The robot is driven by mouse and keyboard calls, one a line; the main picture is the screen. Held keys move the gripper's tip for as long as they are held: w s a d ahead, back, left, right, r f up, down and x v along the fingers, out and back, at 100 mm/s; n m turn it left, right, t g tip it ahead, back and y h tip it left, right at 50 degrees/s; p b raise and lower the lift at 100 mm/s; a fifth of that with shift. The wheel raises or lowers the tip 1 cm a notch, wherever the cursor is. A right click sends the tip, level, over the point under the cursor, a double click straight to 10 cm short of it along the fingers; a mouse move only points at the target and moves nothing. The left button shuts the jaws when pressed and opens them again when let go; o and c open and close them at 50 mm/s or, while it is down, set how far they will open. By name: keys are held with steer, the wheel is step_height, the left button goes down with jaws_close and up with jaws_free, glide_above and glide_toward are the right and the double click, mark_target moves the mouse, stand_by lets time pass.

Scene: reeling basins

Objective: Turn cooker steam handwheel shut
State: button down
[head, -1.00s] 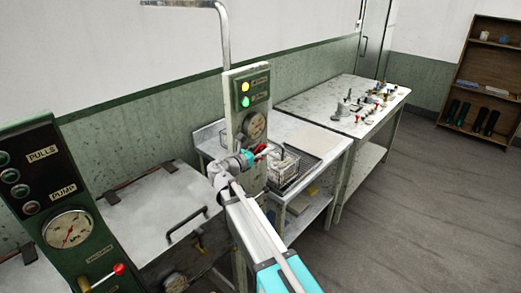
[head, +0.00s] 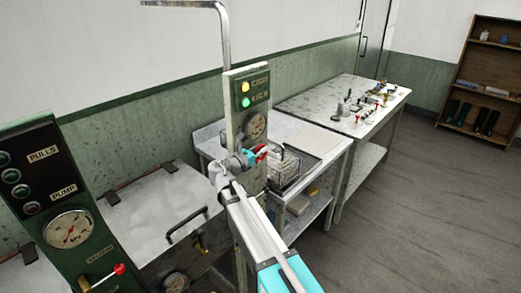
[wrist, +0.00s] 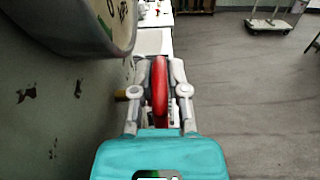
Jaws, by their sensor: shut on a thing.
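The red steam handwheel (wrist: 160,86) shows edge-on in the wrist view, between the two fingers of my gripper (wrist: 159,75). The fingers are shut on its rim. In the head view my gripper (head: 256,156) is at the front of the cooker's control post (head: 233,106), just below a round gauge (head: 256,125). Only a little red of the wheel shows there; my wrist and fingers hide the rest. The post carries a yellow lamp and a green lamp above the gauge.
A wire basket (head: 291,170) stands on the bench close right of the post. A green panel (head: 72,215) with a gauge and red-knobbed lever is at the left. A lidded basin (head: 160,208) lies between.

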steer(key=shift+r+p, duration=0.2)
steer(key=shift+p, duration=0.35)
steer(key=shift+d+g+y+p, duration=0.1)
steer(key=shift+g+y+p, duration=0.2)
steer(key=shift+g+p, duration=0.1)
steer(key=g+p, duration=0.1)
steer(key=p, duration=0.1)
steer(key=g+y+p, duration=0.1)
steer(key=p, duration=0.1)
steer(key=shift+w+d+y, duration=0.15)
steer(key=shift+w+y, duration=0.1)
steer(key=shift+y, duration=0.05)
steer(key=shift+f+g+y+p, duration=0.3)
steer(key=shift+g+p, duration=0.1)
steer(key=shift+p, duration=0.2)
steer(key=c, duration=0.6)
jaws_free()
steer(key=shift+c, duration=0.2)
steer(key=shift+f+t+b, duration=0.15)
steer(key=shift+t+b, duration=0.25)
steer(key=shift+b, duration=0.65)
